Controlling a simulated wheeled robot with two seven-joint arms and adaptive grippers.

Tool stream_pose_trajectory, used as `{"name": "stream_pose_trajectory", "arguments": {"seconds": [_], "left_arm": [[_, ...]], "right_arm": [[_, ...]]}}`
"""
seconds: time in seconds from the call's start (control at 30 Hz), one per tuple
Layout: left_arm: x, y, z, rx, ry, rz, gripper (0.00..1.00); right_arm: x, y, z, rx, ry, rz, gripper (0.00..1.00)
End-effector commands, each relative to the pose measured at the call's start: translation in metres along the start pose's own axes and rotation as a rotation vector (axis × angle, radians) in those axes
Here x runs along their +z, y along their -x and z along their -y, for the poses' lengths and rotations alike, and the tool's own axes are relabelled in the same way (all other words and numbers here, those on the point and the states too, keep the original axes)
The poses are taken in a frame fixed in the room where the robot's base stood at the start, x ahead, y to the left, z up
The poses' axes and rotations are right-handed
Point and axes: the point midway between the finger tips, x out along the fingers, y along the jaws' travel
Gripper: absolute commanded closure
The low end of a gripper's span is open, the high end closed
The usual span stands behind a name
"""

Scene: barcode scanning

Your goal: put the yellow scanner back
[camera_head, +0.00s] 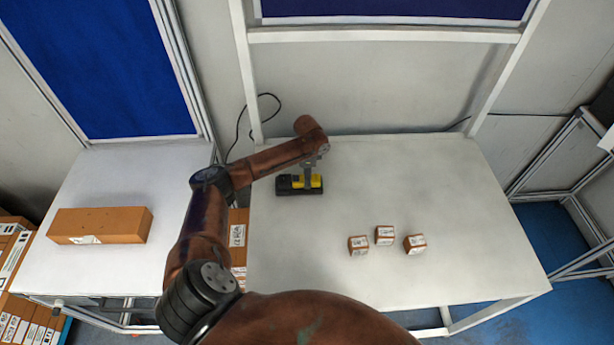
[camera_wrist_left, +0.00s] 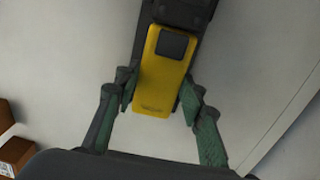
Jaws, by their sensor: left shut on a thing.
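The yellow scanner (camera_head: 311,182) is at the left back part of the white table, with a black part (camera_head: 287,185) at its left. In the left wrist view the yellow scanner (camera_wrist_left: 162,72) lies between the two green-padded fingers, with black parts (camera_wrist_left: 182,12) beyond it. My left gripper (camera_head: 308,174) reaches down from above and is shut on the scanner; it also shows in the left wrist view (camera_wrist_left: 158,92). Whether the scanner touches the table is hard to tell. My right gripper is not in view.
Several small brown boxes with white labels, such as this box (camera_head: 385,235), stand right of centre on the white table (camera_head: 450,175). A long brown box (camera_head: 100,225) lies on the left table (camera_head: 160,170). The table between the scanner and the small boxes is clear.

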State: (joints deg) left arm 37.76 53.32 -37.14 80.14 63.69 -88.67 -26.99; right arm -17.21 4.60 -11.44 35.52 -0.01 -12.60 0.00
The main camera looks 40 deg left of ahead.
Motion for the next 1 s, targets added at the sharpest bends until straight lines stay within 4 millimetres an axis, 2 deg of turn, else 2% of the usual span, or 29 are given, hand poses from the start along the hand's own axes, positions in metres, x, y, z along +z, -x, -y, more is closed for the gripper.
{"name": "stream_pose_trajectory", "arguments": {"seconds": [0.03,0.07,0.3,0.67,0.77,1.0], "left_arm": [[0.000,0.001,0.001,-0.002,0.000,-0.001,0.95],[0.000,0.000,0.000,-0.001,0.000,0.000,0.62],[0.000,0.001,0.000,-0.001,0.000,0.000,0.46],[0.000,0.005,0.001,-0.003,0.000,-0.002,0.45],[0.000,0.017,0.002,-0.004,0.001,-0.001,0.45],[-0.001,0.068,0.002,-0.005,0.000,-0.003,0.45]], "right_arm": [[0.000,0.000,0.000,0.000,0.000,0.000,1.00],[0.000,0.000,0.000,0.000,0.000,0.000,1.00],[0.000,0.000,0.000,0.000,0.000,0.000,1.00],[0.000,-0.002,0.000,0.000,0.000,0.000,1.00],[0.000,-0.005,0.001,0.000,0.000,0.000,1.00],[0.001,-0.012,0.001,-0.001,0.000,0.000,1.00]]}}
